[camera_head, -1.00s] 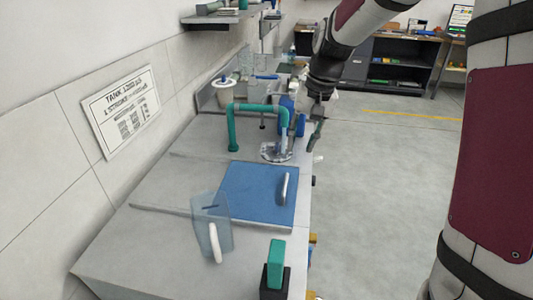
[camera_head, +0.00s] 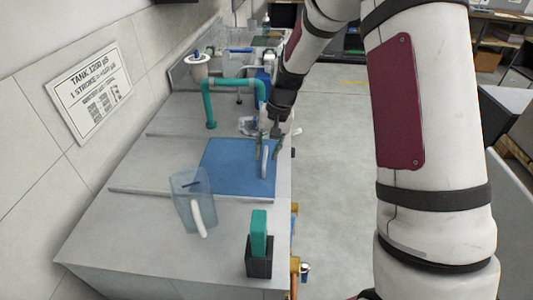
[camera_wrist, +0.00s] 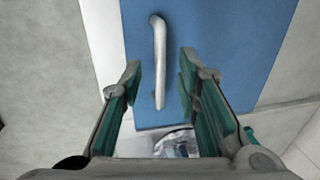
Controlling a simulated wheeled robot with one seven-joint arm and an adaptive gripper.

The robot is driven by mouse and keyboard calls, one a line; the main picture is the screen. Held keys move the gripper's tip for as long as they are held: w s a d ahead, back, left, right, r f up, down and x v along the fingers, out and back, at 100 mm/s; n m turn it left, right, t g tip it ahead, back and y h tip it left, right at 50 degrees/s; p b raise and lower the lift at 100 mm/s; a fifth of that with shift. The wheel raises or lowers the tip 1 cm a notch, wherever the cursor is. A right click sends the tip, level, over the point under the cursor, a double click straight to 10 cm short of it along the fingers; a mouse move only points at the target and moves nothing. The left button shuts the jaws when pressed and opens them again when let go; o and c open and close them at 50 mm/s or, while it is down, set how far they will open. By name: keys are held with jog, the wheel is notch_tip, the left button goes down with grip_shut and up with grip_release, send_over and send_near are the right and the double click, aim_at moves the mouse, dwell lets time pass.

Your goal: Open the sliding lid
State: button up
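The sliding lid is a flat blue panel (camera_head: 228,168) set in the grey counter, with a pale bar handle (camera_head: 265,160) near its right edge. In the wrist view the blue lid (camera_wrist: 222,50) fills the upper middle, and the handle (camera_wrist: 159,60) runs lengthwise in line with the gap between my fingers. My gripper (camera_wrist: 160,82) is open, one finger on each side of the handle's near end. No contact with the handle shows. In the head view my gripper (camera_head: 268,145) is over the lid's right far corner, by the handle.
A clear jug (camera_head: 192,200) with a white handle stands in front of the lid. A green block in a black holder (camera_head: 258,262) stands at the near right. A green pipe (camera_head: 208,105) rises behind the lid, near a clear dish (camera_head: 248,126).

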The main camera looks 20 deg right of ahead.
jog(key=shift+a+f, duration=0.15)
jog(key=shift+f, duration=0.65)
jog(key=shift+c, duration=0.6)
grip_shut()
jog(key=b, duration=0.5)
send_over(204, 164)
jog(key=shift+o, duration=0.6)
grip_release()
